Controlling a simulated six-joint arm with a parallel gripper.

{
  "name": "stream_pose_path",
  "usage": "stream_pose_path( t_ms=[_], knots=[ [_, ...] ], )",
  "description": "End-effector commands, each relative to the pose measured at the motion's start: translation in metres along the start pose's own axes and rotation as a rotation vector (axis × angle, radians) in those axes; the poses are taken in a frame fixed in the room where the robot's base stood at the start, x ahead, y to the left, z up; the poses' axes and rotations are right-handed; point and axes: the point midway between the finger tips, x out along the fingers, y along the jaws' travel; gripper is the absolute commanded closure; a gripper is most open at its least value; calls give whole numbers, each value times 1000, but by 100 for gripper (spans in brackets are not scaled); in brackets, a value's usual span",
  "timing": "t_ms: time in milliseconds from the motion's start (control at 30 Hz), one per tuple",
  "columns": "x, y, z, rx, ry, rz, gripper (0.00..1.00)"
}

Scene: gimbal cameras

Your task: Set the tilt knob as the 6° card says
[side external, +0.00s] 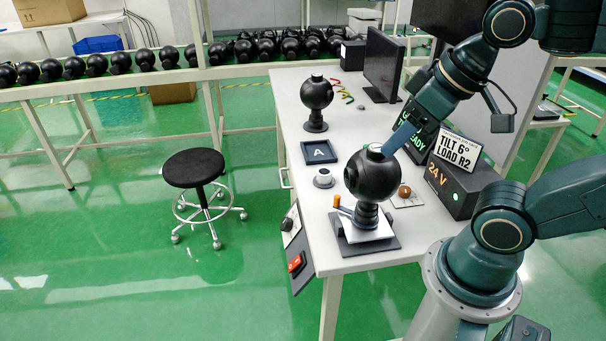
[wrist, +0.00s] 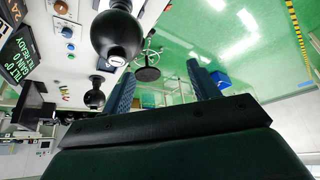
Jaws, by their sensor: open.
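The card (side external: 458,150) reads "TILT 6° LOAD R2" and stands above the black 24 V box in the side view. A black ball-shaped camera (side external: 372,178) sits on a stand on a white plate, with an orange-tipped handle (side external: 337,201) low at its left. A brown knob (side external: 404,191) sits on a small plate to its right. I cannot tell which control is the tilt knob. My gripper (side external: 389,151) is pointed down beside the ball's top; contact is unclear. In the wrist view my gripper (wrist: 158,66) has its fingers apart, with nothing between them.
A second ball camera (side external: 316,93), a tray marked A (side external: 320,152) and a small round dial (side external: 324,177) are on the table. A monitor (side external: 383,64) stands behind. A red switch (side external: 296,263) is on the front panel. A stool (side external: 195,168) stands left.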

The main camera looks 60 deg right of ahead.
Motion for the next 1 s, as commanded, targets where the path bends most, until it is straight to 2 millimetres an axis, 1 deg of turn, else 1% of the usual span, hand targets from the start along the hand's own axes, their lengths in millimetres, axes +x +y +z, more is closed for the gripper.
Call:
stream_pose_path(
  t_ms=[167, 267, 533, 767, 1000],
  knots=[
    [0, -1, -10, -17, -19, -5, 39],
    [1, -3, -21, -37, -41, -14, 39],
    [10, -7, -66, -124, -124, -50, 39],
    [28, -8, -106, -204, -199, -90, 39],
    [56, -5, -144, -287, -273, -137, 39]
  ],
)
